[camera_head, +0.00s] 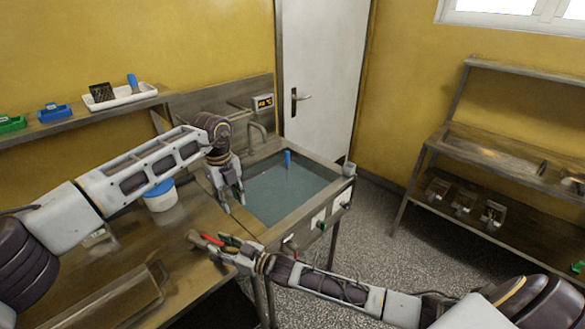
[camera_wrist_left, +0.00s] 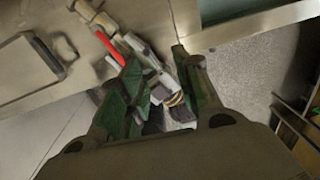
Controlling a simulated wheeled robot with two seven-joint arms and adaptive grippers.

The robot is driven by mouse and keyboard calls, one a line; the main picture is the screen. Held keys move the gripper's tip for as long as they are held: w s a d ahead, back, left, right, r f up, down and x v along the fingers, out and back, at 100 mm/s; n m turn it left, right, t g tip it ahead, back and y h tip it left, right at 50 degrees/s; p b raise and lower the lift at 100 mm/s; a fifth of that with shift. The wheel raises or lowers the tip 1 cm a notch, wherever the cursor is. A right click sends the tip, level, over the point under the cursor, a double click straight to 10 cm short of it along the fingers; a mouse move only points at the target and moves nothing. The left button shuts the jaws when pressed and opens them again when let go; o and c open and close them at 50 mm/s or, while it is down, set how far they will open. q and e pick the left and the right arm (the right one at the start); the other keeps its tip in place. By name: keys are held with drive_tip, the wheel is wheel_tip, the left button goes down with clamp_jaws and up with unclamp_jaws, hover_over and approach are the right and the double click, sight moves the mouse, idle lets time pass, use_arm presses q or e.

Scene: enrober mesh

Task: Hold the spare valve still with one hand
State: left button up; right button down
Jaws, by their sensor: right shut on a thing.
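The spare valve (camera_head: 211,239) has a red handle and a tan end. It lies low over the worktop near its front edge. My right gripper (camera_head: 224,242) is shut on it from the right. In the left wrist view the valve's red handle (camera_wrist_left: 108,46) shows left of my left fingers. My left gripper (camera_head: 232,203) points down above and slightly right of the valve, next to the sink. Its fingers (camera_wrist_left: 155,58) are apart with nothing held between them; my right gripper shows beyond them. The right fingers hide part of the valve.
A sink basin of bluish liquid (camera_head: 290,195), with a blue-handled thing (camera_head: 287,158) in it, is right of my left gripper.

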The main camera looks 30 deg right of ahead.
use_arm(q)
drive_tip(key=s+d+r+m+h, duration=0.1)
drive_tip(key=d+r+h, duration=0.3)
drive_tip(key=d, duration=0.4)
drive_tip(key=s+d+r+m+h, duration=0.1)
drive_tip(key=s+d+r+h, duration=0.3)
drive_tip(key=d, duration=0.5)
drive_tip(key=shift+d+r+h, duration=0.2)
drive_tip(key=shift+d+h, duration=0.05)
drive_tip(key=shift+h, duration=0.15)
drive_tip(key=shift+s, duration=0.1)
drive_tip(key=shift+c, duration=0.2)
clamp_jaws()
drive_tip(key=s+a+f+n+t+h, duration=0.1)
drive_tip(key=a+f+n+t, duration=0.1)
drive_tip(key=a+f+n, duration=0.2)
drive_tip(key=s+a+f+n+t+h, duration=0.1)
drive_tip(key=a+f+n, duration=0.3)
drive_tip(key=a+n, duration=0.6)
drive_tip(key=s+a+f+n+t+h, duration=0.1)
drive_tip(key=a+f+n+t+h, duration=0.2)
drive_tip(key=a, duration=2.1)
drive_tip(key=shift+s+a+f+n+t, duration=0.25)
drive_tip(key=shift+f+n, duration=0.85)
drive_tip(key=shift+n, duration=1.2)
